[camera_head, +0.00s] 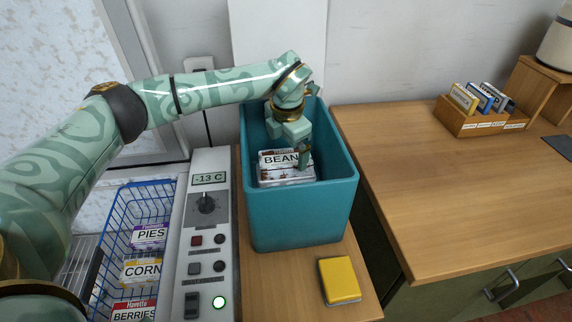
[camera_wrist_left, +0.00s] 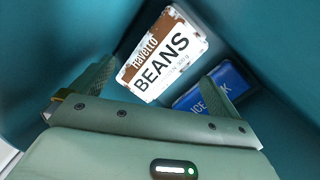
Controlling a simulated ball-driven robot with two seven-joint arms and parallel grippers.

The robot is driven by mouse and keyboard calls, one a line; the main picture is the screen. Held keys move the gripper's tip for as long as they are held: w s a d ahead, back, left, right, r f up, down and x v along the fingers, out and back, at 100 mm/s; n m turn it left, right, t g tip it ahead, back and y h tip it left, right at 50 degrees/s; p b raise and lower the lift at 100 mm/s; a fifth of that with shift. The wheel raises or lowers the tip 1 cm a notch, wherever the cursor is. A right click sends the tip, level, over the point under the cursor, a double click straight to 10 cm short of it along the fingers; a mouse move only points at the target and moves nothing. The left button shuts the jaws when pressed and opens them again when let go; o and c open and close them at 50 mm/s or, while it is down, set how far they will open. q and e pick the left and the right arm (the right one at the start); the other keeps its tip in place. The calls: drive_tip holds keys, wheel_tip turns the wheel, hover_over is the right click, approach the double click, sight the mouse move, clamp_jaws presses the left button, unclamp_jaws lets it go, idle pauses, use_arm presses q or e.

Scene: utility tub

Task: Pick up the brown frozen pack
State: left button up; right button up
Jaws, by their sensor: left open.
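The brown frozen pack, a white box with a brown band lettered BEANS, lies in the teal tub (camera_head: 300,220). It shows in the head view (camera_head: 280,172) and the left wrist view (camera_wrist_left: 165,58). My left gripper (camera_head: 299,160) reaches down into the tub over the pack. In the wrist view its two fingers (camera_wrist_left: 157,74) are spread apart, with the pack seen between and beyond them. The gripper is open and holds nothing. In the head view a finger covers the label's right end. My right gripper is not in view.
A blue ice pack (camera_wrist_left: 225,88) lies beside the brown pack in the tub. The tub walls rise around my gripper. A yellow sponge-like block (camera_head: 339,280) lies in front. A blue wire basket (camera_head: 118,225) holds pies, corn and berries packs. The right counter (camera_head: 430,200) is mostly clear.

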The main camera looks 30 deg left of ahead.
sight(286, 158)
use_arm(q)
drive_tip(key=f, duration=0.1)
drive_tip(key=f+b, duration=0.1)
drive_tip(key=f, duration=0.2)
drive_tip(key=shift+w+a+f, duration=0.25)
drive_tip(key=shift+a+f, duration=0.05)
drive_tip(key=shift+f, duration=0.05)
drive_tip(key=shift+r, duration=0.15)
drive_tip(key=shift+c, duration=0.9)
drive_tip(key=c, duration=1.1)
